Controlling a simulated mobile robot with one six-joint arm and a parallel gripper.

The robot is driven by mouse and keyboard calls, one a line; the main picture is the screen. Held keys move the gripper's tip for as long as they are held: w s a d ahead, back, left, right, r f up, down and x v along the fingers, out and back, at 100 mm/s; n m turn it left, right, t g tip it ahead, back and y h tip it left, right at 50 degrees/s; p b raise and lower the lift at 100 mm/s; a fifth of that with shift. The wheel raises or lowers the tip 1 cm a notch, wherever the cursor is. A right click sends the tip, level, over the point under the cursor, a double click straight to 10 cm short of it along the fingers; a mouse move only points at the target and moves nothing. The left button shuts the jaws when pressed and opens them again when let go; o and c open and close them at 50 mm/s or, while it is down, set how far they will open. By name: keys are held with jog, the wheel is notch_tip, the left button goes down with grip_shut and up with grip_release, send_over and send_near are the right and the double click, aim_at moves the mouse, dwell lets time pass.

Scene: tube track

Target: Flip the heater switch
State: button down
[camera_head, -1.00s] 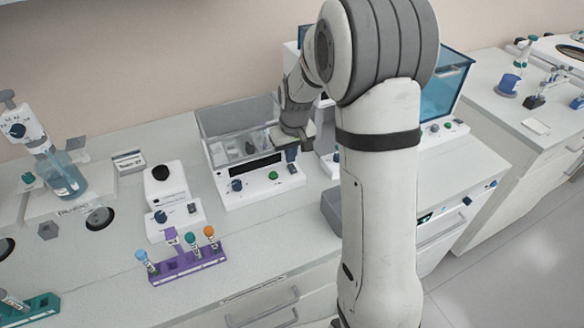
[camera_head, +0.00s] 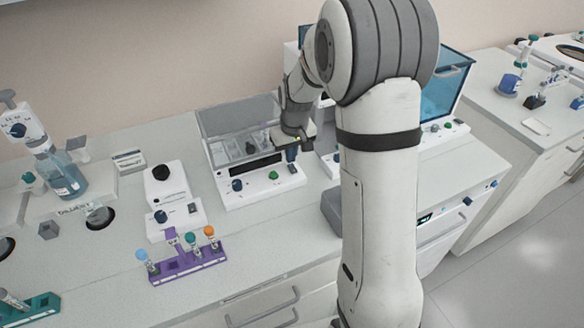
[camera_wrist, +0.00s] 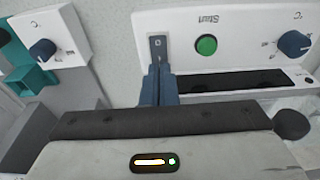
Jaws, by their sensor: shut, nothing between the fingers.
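The heater (camera_head: 262,197) is a white box with a clear lid, standing on the bench in the middle of the head view. Its front panel has a dark blue knob (camera_wrist: 292,43), a green Start button (camera_wrist: 206,45) and a small dark grey rocker switch (camera_wrist: 158,44). My gripper (camera_wrist: 159,70) is shut and empty, with its blue fingertips right at the switch's lower end in the wrist view. I cannot tell whether they touch it. The fingers hide part of the switch. In the head view my gripper (camera_head: 291,155) is above the panel's right end.
The heater's clear lid (camera_head: 236,118) rises behind the panel. A purple rack (camera_head: 190,263) with several capped tubes stands at front left, near a small white device (camera_head: 172,222). A blue-lidded machine (camera_head: 452,85) is on the right. The bench front is partly clear.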

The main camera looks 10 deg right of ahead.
aim_at(291, 166)
jog(key=shift+f+b, duration=0.7)
jog(key=shift+f, duration=0.25)
dwell(0.3)
jog(key=shift+r, duration=0.1)
jog(key=shift+r+p, duration=2.2)
jog(key=shift+r, duration=1.25)
jog(key=shift+r, duration=0.1)
jog(key=s+r, duration=0.3)
jog(key=s, duration=0.6)
jog(key=s+r+m+t, duration=0.1)
jog(key=s+r, duration=0.3)
jog(key=s, duration=0.5)
jog(key=s+r+m, duration=0.1)
jog(key=s+r, duration=0.2)
jog(key=s, duration=0.6)
jog(key=shift+r+t, duration=0.3)
jog(key=c, duration=2.1)
grip_release()
